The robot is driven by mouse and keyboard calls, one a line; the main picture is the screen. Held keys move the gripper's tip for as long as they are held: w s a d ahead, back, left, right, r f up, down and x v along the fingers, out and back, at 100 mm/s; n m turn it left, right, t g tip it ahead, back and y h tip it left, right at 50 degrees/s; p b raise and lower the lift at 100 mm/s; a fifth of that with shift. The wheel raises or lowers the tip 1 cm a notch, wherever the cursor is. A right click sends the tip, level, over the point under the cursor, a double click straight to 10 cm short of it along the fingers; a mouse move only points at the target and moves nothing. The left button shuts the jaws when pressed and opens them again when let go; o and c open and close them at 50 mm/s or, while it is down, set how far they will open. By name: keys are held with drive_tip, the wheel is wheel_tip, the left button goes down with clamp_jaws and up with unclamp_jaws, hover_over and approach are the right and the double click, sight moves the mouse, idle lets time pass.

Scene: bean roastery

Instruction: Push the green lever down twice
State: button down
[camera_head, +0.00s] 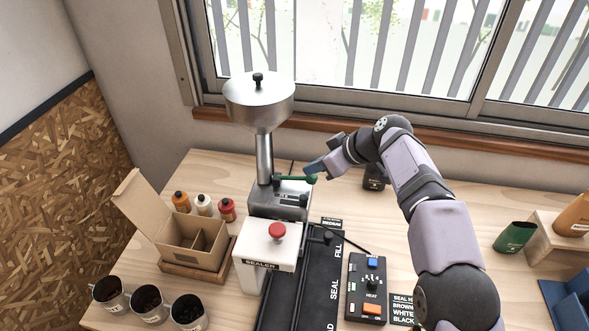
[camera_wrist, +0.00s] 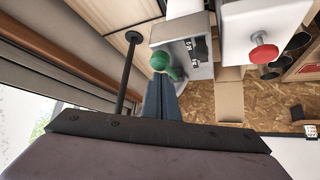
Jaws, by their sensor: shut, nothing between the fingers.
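The green lever (camera_head: 298,178) sticks out to the right from the grey filler body (camera_head: 279,203), below the silver hopper. It lies roughly level and ends in a round green knob. My gripper (camera_head: 315,167) is shut and empty, with its blue fingers at or just above the knob end. In the wrist view the green knob (camera_wrist: 160,61) shows right beyond the tips of my shut gripper (camera_wrist: 162,82). I cannot tell whether the fingertips touch the lever.
The silver hopper (camera_head: 259,101) stands behind the lever. The white sealer (camera_head: 262,252) with a red button (camera_head: 277,231) is in front. A control box (camera_head: 367,288) lies to the right. An open carton (camera_head: 192,238), bottles and bean cups stand left. The window (camera_head: 400,45) is behind.

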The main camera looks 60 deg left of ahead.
drive_tip(key=shift+r+p, duration=1.9)
drive_tip(key=shift+r, duration=0.6)
drive_tip(key=shift+a+p, duration=0.2)
drive_tip(key=shift+p, duration=0.6)
drive_tip(key=shift+a+f, duration=0.1)
drive_tip(key=shift+f, duration=0.1)
drive_tip(key=shift+f+b, duration=0.75)
drive_tip(key=shift+f, duration=0.3)
drive_tip(key=shift+d+b, duration=0.35)
drive_tip(key=shift+b, duration=0.25)
idle(0.7)
